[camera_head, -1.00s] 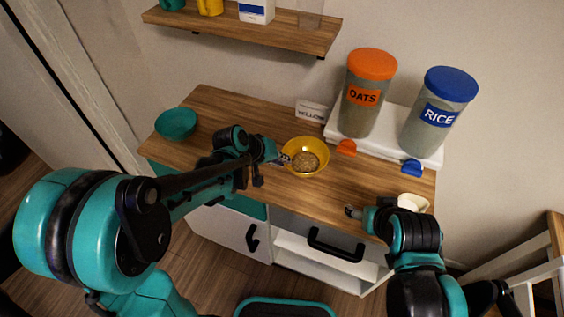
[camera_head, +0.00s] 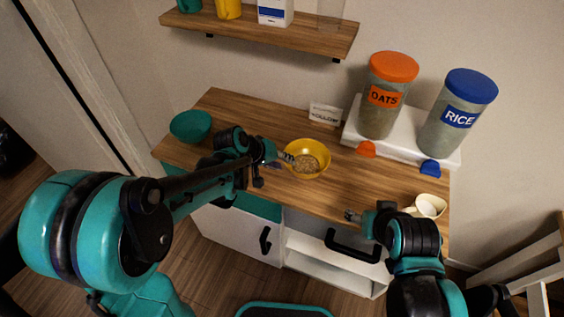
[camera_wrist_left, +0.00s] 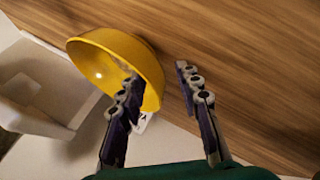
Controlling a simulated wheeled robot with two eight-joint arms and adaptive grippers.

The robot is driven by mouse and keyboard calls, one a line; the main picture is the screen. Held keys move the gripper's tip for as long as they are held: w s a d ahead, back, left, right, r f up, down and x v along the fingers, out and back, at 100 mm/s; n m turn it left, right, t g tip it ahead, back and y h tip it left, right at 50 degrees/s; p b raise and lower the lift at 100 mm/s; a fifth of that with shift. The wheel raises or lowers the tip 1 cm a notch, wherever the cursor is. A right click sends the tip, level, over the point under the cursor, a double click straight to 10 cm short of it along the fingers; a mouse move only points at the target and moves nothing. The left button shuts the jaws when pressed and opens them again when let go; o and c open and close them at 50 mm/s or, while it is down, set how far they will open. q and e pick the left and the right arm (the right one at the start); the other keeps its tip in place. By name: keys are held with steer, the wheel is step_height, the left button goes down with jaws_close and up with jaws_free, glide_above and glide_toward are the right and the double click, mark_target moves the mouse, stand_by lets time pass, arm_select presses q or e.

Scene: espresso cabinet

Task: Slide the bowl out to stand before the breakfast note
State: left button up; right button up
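The yellow bowl (camera_head: 322,151) stands on the wooden counter with grainy food inside. A small white note card reading YELLOW (camera_head: 325,114) stands behind it, slightly to the right. My left gripper (camera_head: 287,158) is at the bowl's left side. In the left wrist view, its fingers (camera_wrist_left: 157,76) are spread apart. One finger overlaps the yellow bowl (camera_wrist_left: 120,52) at its rim and the other is outside it; I cannot tell whether they touch it. My right gripper (camera_head: 351,215) is over the counter's front edge, apart from the bowl; its finger opening is unclear.
A teal bowl (camera_head: 191,126) stands at the counter's left end. A white riser (camera_head: 402,144) carries the OATS jar (camera_head: 385,97) and RICE jar (camera_head: 456,115). Orange (camera_head: 366,149) and blue (camera_head: 430,168) pieces lie before it. A cream cup (camera_head: 431,206) is at right.

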arm_select(q)
steer(key=v, duration=1.2)
stand_by(0.4)
